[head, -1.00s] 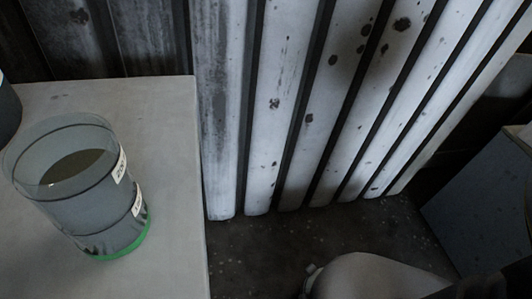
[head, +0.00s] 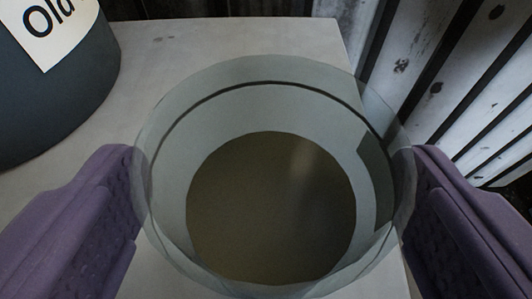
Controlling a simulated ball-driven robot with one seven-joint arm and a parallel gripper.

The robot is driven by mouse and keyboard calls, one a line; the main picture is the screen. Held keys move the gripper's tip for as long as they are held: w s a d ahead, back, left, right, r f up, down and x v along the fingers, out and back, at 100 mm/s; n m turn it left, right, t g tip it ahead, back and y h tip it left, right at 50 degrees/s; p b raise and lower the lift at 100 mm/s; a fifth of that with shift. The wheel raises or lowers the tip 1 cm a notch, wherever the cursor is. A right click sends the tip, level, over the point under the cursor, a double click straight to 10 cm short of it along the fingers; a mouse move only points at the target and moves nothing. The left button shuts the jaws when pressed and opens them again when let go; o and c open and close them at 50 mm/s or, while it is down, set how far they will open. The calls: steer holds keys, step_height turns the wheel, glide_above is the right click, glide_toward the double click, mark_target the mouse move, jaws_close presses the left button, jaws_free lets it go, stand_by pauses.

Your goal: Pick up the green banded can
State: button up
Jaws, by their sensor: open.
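The can (head: 270,108) fills the middle of the head view, seen from above. It has a clear rim, a pale inner wall and a dull brown surface inside. My gripper (head: 277,165) is open, with one purple finger on the left side of the can and the other on the right. The fingers straddle it close to its sides; I cannot tell whether either touches it.
A large dark container (head: 62,95) with a white label reading "Old" stands at the upper left, near the left finger. The pale tabletop (head: 190,45) is bare behind the can. White, stained slats (head: 470,70) rise beyond the table's right edge.

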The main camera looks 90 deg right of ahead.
mark_target(268, 144)
steer(key=b+x, duration=0.1)
steer(key=x, duration=0.2)
steer(key=shift+d, duration=0.15)
steer(key=c, duration=1.1)
steer(key=shift+c, duration=0.2)
steer(key=shift+r, duration=0.1)
